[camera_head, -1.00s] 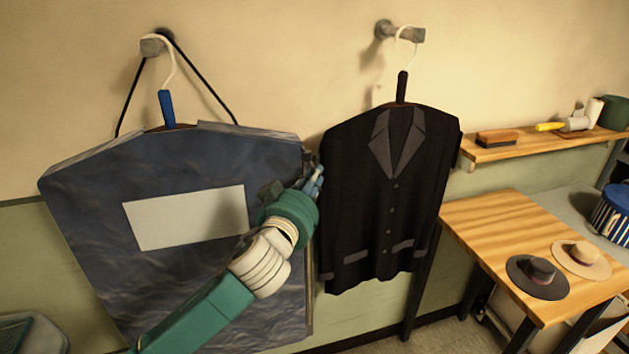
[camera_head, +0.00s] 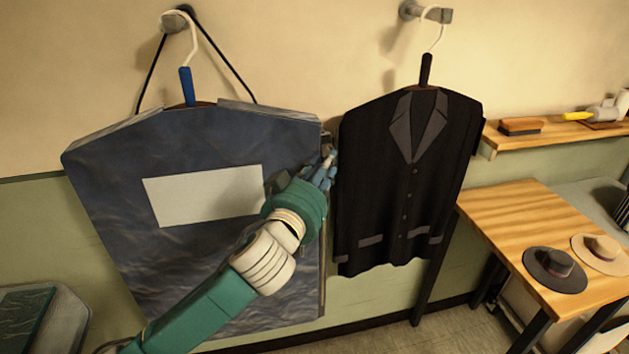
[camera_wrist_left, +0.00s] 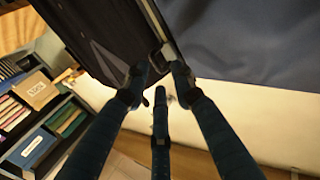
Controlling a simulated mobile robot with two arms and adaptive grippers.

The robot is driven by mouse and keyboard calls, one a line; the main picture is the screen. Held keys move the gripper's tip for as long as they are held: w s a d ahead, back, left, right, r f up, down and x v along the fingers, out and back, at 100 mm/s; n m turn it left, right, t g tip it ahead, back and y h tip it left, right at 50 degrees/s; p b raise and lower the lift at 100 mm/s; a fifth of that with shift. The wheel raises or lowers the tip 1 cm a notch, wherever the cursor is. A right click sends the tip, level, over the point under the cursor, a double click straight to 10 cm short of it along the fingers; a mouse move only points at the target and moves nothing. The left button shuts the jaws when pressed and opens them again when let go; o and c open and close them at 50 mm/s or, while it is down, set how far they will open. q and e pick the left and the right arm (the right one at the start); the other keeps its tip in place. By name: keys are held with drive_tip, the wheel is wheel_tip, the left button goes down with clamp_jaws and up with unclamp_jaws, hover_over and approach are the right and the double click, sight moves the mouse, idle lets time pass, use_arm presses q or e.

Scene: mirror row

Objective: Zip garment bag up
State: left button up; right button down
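The navy garment bag (camera_head: 110,200) hangs on a hanger from a wall hook, with a blank pale panel (camera_head: 205,195) on its front. In the left wrist view the bag (camera_wrist_left: 245,40) fills the upper right. A pale strip (camera_wrist_left: 155,22) runs along its side edge, with a small dark piece (camera_wrist_left: 164,50), perhaps the zip slider, near its lower end. My left gripper (camera_head: 327,168) is at the bag's upper right edge. In the left wrist view its fingertips (camera_wrist_left: 160,77) are apart, close to that small piece; contact is unclear. My right gripper is out of view.
A black jacket (camera_head: 405,180) hangs just right of the gripper, with little room between. A wooden table (camera_head: 510,215) with a dark hat (camera_head: 555,270) and a tan hat (camera_head: 600,254) stands right. A shelf (camera_head: 550,134) holds a brush (camera_head: 520,126).

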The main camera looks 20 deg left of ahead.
use_arm(q)
drive_tip(key=s, duration=0.8)
drive_tip(key=shift+s+r, duration=0.15)
drive_tip(key=shift+s, duration=0.05)
drive_tip(key=shift+w+d, duration=0.1)
